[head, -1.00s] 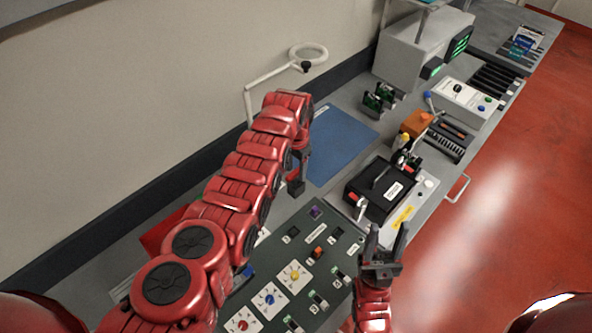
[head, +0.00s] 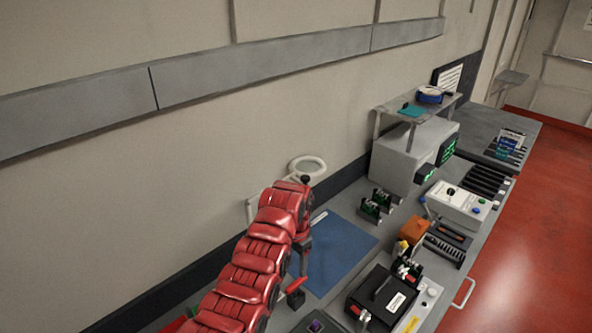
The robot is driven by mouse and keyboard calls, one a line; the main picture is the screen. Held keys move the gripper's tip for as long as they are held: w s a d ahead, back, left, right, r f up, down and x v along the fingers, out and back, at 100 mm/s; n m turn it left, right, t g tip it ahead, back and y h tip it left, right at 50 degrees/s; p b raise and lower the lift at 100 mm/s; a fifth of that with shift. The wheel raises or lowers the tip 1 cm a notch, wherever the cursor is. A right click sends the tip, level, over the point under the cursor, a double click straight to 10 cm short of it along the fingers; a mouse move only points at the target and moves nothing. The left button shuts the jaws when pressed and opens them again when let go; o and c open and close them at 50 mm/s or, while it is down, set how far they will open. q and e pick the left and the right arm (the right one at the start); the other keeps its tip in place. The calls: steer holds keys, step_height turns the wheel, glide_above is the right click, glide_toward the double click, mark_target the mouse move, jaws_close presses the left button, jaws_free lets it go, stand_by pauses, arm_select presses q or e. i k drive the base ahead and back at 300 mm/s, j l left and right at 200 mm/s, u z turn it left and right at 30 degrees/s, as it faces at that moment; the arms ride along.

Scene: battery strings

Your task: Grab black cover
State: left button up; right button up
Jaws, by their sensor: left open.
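The black cover (head: 377,292) is a flat black lid with a raised handle and a white label, in the head view's lower right. It sits on a light grey unit, and its near part is close to the bottom edge of the picture. My left gripper (head: 297,297) hangs pointing down at the near edge of the blue mat, to the left of the cover and apart from it. It is open, and I see nothing held in it. My right gripper is outside the picture.
The blue mat (head: 338,255) is clear beside my left arm. A ring magnifier (head: 307,167) rises near the wall. A grey cabinet (head: 398,160) stands farther back.

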mark_target(383, 295)
steer(key=k+l, duration=0.35)
steer(key=l, duration=0.2)
steer(key=k+l, duration=0.35)
steer(key=l, duration=0.15)
